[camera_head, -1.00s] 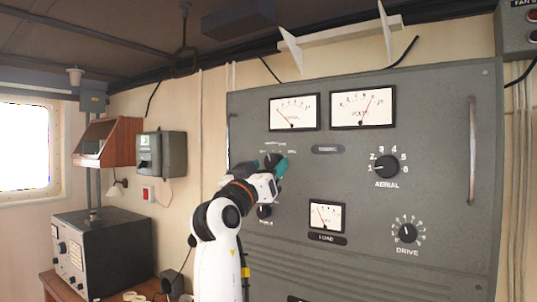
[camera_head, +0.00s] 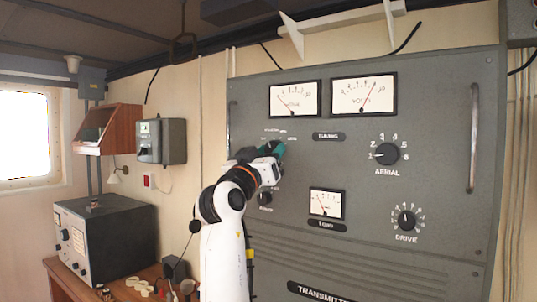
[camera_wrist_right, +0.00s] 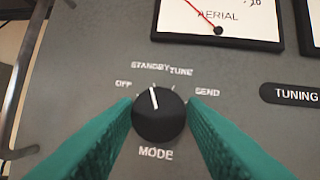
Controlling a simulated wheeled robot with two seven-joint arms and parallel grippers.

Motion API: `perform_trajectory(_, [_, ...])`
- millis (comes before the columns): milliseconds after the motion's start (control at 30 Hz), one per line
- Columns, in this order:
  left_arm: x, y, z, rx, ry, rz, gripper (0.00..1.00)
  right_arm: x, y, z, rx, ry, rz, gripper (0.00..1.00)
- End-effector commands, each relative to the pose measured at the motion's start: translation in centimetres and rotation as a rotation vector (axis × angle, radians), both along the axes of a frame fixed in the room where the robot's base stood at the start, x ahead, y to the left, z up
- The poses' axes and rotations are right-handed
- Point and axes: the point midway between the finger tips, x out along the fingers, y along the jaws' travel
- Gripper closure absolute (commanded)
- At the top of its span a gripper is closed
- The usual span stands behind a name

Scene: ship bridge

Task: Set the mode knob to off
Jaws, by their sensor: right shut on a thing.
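The mode knob (camera_wrist_right: 158,118) is a round black dial with a white pointer line on the grey transmitter panel (camera_head: 440,120). In the right wrist view the labels OFF, STANDBY, TUNE and SEND arc above it. The pointer aims up and slightly left, near STANDBY. My right gripper (camera_wrist_right: 160,115) has its green fingers on both sides of the knob, shut on it. In the head view my right gripper (camera_head: 274,150) reaches the panel and hides most of the knob. My left gripper is not in view.
The panel also carries an aerial knob (camera_head: 384,153), a drive knob (camera_head: 407,220) and meters (camera_head: 363,95). A vertical handle (camera_head: 473,138) stands at its right side. A desk with a grey device (camera_head: 110,245) is at the left.

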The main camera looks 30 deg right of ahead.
Motion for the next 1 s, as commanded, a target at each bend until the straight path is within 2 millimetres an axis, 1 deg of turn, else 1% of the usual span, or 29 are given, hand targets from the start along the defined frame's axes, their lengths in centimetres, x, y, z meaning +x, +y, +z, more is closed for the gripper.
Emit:
perform_trajectory(167, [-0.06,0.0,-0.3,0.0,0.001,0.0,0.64,-0.12,-0.06,-0.01,-0.032,0.079,0.0,0.85])
perform_trajectory(700, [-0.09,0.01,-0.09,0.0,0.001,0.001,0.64,-0.27,-0.16,0.29,-0.189,0.461,0.001,0.85])
perform_trajectory(1000, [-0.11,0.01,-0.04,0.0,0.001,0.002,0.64,-0.28,-0.13,0.31,-0.244,0.591,0.001,0.85])
